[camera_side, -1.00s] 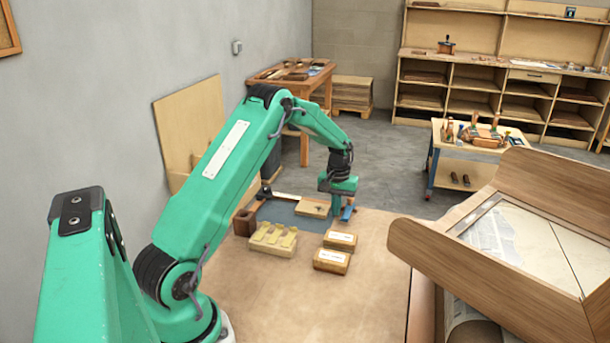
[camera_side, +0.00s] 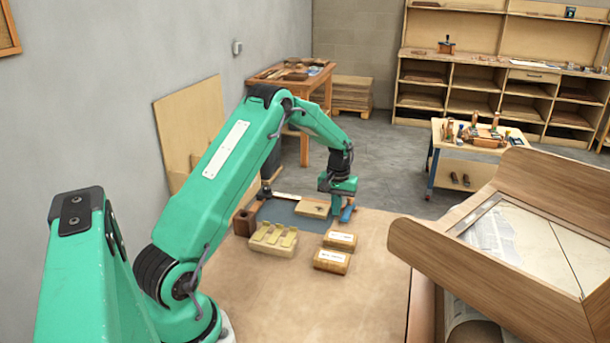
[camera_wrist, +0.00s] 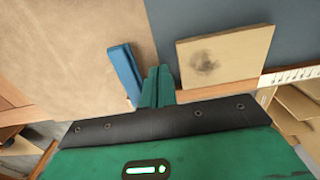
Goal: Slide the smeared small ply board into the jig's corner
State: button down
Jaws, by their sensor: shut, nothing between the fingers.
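The small ply board (camera_side: 312,208) lies on the blue-grey mat (camera_side: 278,212) in the side view. In the wrist view the board (camera_wrist: 230,52) shows a dark round smear on its pale face. My gripper (camera_side: 335,207) is low at the board's right side in the side view. In the wrist view my green fingers (camera_wrist: 158,80) are together and empty, just left of the board; I cannot tell if they touch it. A blue bar (camera_wrist: 124,70) lies left of the fingers, and shows in the side view (camera_side: 347,213). I cannot clearly make out the jig's corner.
A pale slotted block (camera_side: 274,237) and two labelled wooden blocks (camera_side: 340,240) (camera_side: 331,261) stand nearer on the brown bench (camera_side: 290,300). A dark wooden block (camera_side: 244,222) stands at the mat's left. A marked strip (camera_wrist: 290,75) runs right of the board.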

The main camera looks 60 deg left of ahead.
aim_at(300, 205)
jog(key=shift+s+a, duration=0.15)
jog(key=shift+s, duration=0.05)
dwell(0.3)
jog(key=shift+s+a, duration=4.4)
jog(key=shift+a, duration=0.05)
jog(key=shift+w+d, duration=0.1)
jog(key=shift+w+d, duration=0.35)
jog(key=shift+r, duration=3.55)
